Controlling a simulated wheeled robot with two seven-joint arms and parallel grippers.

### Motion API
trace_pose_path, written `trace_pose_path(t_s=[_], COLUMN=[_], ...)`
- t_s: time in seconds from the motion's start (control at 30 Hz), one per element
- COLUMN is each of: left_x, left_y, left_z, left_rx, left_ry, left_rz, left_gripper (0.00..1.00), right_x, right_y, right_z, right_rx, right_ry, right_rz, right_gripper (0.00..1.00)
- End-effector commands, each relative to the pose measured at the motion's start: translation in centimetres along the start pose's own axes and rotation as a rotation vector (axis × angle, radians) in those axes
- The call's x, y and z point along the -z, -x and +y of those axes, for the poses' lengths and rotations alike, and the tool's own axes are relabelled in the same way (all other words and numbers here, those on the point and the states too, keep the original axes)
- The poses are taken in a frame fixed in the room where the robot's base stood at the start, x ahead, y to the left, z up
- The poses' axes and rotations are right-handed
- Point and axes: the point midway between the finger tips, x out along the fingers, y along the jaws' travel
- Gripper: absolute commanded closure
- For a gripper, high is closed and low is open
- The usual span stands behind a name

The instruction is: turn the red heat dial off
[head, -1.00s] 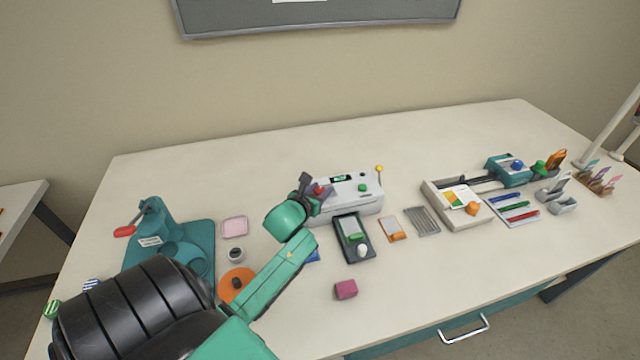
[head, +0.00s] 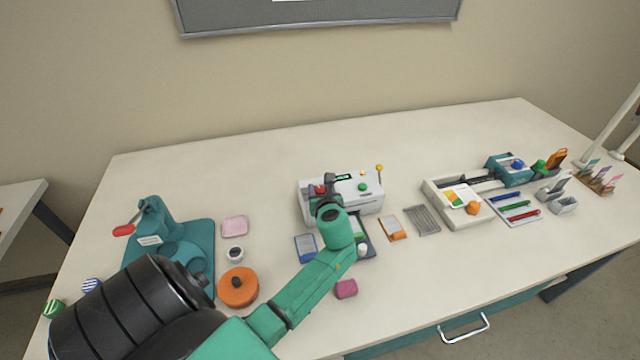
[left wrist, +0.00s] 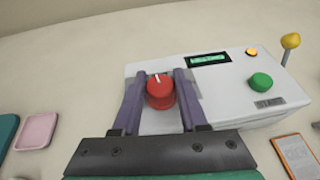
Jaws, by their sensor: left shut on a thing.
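The red heat dial (left wrist: 160,95) sits on the left of the white laminator's top; its white pointer mark points up, away from me, in the left wrist view. In the head view the dial (head: 319,189) is partly hidden by my gripper. My left gripper (left wrist: 161,80) has one finger on each side of the dial and is shut on it; it also shows over the laminator in the head view (head: 326,184). The laminator (head: 370,205) has a lit green display (left wrist: 208,60), a glowing orange lamp (left wrist: 252,52) and a green button (left wrist: 261,82). My right gripper is out of view.
A yellow-tipped lever (head: 379,168) stands at the laminator's right rear. Pouches and cards lie in front, with a magenta block (head: 346,289) nearer. A teal press (head: 165,235) and orange disc (head: 238,287) are at left. The table behind the laminator is clear.

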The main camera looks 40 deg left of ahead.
Motion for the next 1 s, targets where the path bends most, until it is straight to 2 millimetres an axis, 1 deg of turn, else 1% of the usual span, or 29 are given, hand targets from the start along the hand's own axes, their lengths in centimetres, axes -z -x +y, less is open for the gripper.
trace_pose_path(t_s=[0.17, 0.37, 0.57, 0.7, 1.0], left_x=[0.0, 0.1, 0.2, 0.4, 0.3], left_y=[0.0, -0.1, -0.2, -0.2, -0.1], left_z=[-0.2, -0.2, -0.2, -0.2, -0.1], left_rx=[-0.153, -0.329, -0.501, -0.609, -0.773], left_ry=[0.066, 0.138, 0.209, 0.254, 0.32], left_rz=[0.001, 0.001, 0.0, 0.0, 0.002], left_gripper=[1.0, 1.0, 1.0, 1.0, 1.0], right_x=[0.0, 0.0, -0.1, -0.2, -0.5], right_y=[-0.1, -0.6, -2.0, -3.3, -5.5], right_z=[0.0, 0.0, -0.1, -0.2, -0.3], right_rx=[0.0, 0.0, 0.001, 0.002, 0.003], right_ry=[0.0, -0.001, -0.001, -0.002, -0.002], right_rz=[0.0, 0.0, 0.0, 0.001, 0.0], right_gripper=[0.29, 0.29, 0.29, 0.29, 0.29])
